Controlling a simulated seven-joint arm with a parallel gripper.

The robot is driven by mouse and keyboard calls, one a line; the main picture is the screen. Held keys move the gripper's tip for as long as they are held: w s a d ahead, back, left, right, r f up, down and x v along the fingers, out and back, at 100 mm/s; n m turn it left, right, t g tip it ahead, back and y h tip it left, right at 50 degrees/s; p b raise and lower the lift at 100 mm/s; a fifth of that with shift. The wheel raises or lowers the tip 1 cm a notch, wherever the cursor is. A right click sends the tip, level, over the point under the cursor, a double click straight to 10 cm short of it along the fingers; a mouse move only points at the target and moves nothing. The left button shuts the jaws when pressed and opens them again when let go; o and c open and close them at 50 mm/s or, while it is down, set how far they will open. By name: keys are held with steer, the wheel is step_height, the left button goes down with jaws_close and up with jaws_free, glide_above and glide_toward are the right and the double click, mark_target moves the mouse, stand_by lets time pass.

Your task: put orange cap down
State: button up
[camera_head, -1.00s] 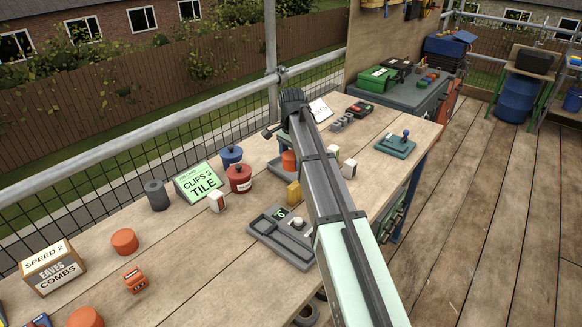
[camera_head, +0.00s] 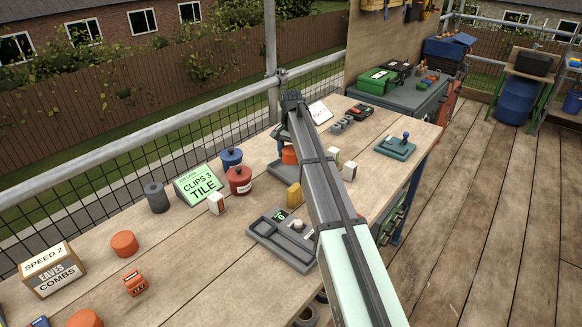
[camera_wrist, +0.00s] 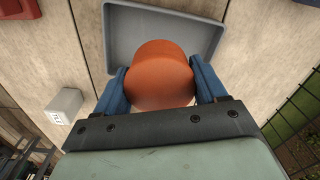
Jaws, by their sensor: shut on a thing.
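My gripper (camera_wrist: 160,90) is shut on the orange cap (camera_wrist: 160,70), with one blue finger on each side of it. In the wrist view the cap is over a grey tray (camera_wrist: 118,30), overlapping its near edge. I cannot tell whether the cap touches the tray. In the head view the cap (camera_head: 289,155) shows just left of my arm, at the grey tray (camera_head: 281,172). My arm hides part of the tray, and the fingertips are hard to make out there.
A red pot (camera_head: 239,180) and blue pot (camera_head: 231,159) stand left of the tray. A yellow block (camera_head: 294,196) and grey sorting tray (camera_head: 268,237) are nearer. More orange caps (camera_head: 124,244) lie at the left.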

mark_target(291, 148)
steer(key=shift+f, duration=2.95)
steer(key=shift+f, duration=0.1)
steer(key=o, duration=1)
step_height(291, 148, up, 12)
steer(key=shift+r, duration=0.1)
